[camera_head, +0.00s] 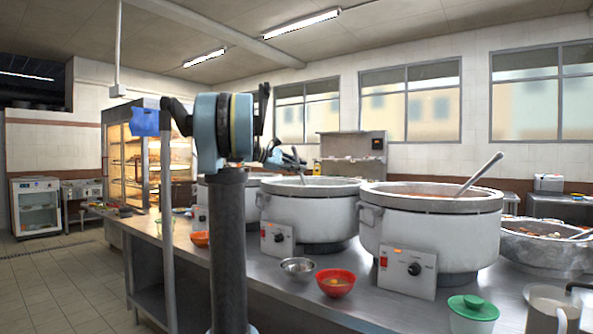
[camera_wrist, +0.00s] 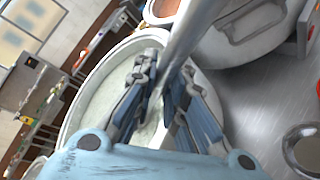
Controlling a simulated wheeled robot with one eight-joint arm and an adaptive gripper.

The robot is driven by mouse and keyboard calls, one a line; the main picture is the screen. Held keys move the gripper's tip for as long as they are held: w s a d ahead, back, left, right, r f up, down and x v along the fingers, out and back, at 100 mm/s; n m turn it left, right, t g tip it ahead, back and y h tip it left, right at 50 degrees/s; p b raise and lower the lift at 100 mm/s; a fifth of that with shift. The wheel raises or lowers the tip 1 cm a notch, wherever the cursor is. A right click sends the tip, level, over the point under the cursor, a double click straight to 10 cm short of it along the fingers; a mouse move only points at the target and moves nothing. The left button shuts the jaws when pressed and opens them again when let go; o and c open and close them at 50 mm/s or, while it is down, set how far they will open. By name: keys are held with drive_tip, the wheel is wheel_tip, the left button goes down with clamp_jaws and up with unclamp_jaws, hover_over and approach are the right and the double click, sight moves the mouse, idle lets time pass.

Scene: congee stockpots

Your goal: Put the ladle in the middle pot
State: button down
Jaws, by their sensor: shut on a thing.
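My gripper (camera_head: 292,164) is shut on the metal handle of a ladle (camera_head: 298,160), over the middle pot (camera_head: 305,215), a white stockpot with a control box on its front. In the wrist view my gripper (camera_wrist: 167,68) has its fingers on both sides of the ladle handle (camera_wrist: 197,32), which slants across the pot opening. Pale congee fills the pot (camera_wrist: 97,75) below it. The ladle's lower end is hidden by the pot rim in the head view and by my fingers in the wrist view. I cannot tell whether it touches the congee.
The right pot (camera_head: 430,240) holds reddish food and another ladle (camera_head: 480,172). The left pot (camera_head: 203,192) is partly behind my arm. A metal bowl (camera_head: 297,268), a red bowl (camera_head: 335,283) and a green-lidded container (camera_head: 472,310) stand along the counter's front.

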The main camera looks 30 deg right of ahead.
drive_tip(key=shift+f, duration=0.25)
drive_tip(key=c, duration=1.6)
unclamp_jaws()
drive_tip(key=shift+o, duration=0.2)
drive_tip(key=v, duration=1.2)
drive_tip(key=shift+w, duration=0.1)
drive_tip(key=s+a+f+m+t+y, duration=0.1)
drive_tip(key=s+a+f+y, duration=0.4)
drive_tip(key=s+a+f, duration=0.5)
drive_tip(key=s+a+f+m+t+y, duration=0.1)
drive_tip(key=s+a+f+y, duration=0.4)
drive_tip(key=s+a+f, duration=0.6)
drive_tip(key=s+a+f+m+t+y, duration=0.2)
drive_tip(key=s+a+f, duration=0.8)
drive_tip(key=f, duration=1.6)
drive_tip(key=a+m+y, duration=0.1)
drive_tip(key=a+y, duration=0.1)
drive_tip(key=shift+s+f+m+y, duration=0.3)
drive_tip(key=shift+s+f+y, duration=0.1)
